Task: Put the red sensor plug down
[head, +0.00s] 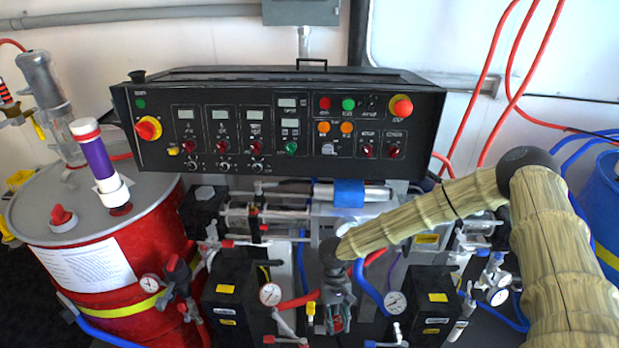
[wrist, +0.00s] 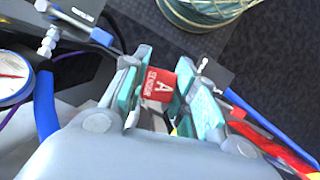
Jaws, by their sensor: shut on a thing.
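The red sensor plug (wrist: 160,83), with white lettering reading "A" and "SENSOR", sits between the teal finger pads in the wrist view. My gripper (wrist: 170,92) is shut on it. In the head view my gripper (head: 336,318) points down in front of the proportioner (head: 280,125), low between the two black boxes. A bit of red shows between its fingers there. The plug's lower end is hidden, and I cannot tell whether it touches anything below.
Pressure gauges (head: 270,294) (head: 395,302) flank my gripper, with red and blue hoses close by. Black boxes (head: 232,300) stand on both sides. A red drum (head: 110,250) is at left and a blue drum (head: 607,200) at right. Dark floor (wrist: 265,70) shows in the wrist view.

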